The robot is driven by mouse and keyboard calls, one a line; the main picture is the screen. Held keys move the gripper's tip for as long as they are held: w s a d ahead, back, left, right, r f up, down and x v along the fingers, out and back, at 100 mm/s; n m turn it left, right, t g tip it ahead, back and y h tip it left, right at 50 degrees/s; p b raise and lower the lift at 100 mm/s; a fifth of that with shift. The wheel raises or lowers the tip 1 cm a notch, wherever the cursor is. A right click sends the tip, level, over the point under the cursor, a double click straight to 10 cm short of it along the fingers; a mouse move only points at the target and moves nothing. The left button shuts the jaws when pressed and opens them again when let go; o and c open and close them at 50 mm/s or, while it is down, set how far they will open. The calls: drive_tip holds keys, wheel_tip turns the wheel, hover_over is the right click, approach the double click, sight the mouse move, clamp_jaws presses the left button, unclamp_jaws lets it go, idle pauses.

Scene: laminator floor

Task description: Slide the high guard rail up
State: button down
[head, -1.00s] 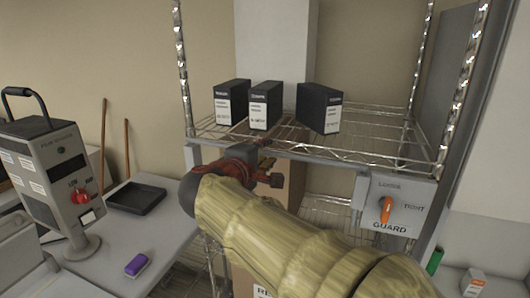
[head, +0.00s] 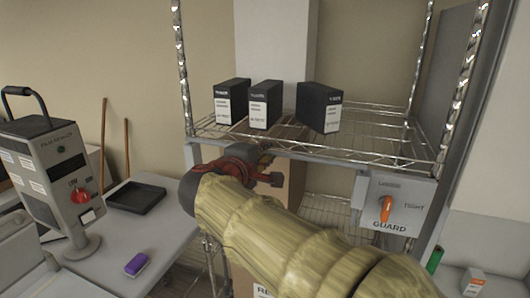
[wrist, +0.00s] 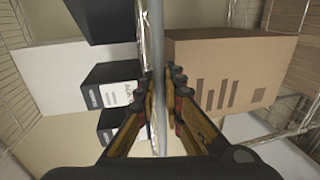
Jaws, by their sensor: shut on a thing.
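The grey guard rail (head: 322,157) runs level along the shelf's front edge, just below the wire deck. A grey panel marked GUARD (head: 398,222) is at its right end, with an orange knob (head: 386,209) between the LOOSE and TIGHT marks. The knob's handle stands nearly upright. My gripper (head: 262,167) is at the left half of the rail, partly hidden by my own wrist. In the wrist view the rail (wrist: 155,30) passes between the fingertips of my gripper (wrist: 160,80), which are shut on it.
Several black boxes (head: 319,108) stand on the wire shelf (head: 375,143) above the rail. A brown carton (wrist: 225,75) is behind and below it. At left, a table holds a grey device (head: 55,180), a black tray (head: 136,198) and a purple block (head: 136,264).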

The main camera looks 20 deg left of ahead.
wheel_tip(320, 180, up, 9)
drive_tip(key=shift+f+p, duration=0.1)
drive_tip(key=shift+p, duration=1.1)
drive_tip(key=c, duration=2.3)
unclamp_jaws()
drive_tip(key=o, duration=0.3)
drive_tip(key=shift+f, duration=0.15)
drive_tip(key=v, duration=1.2)
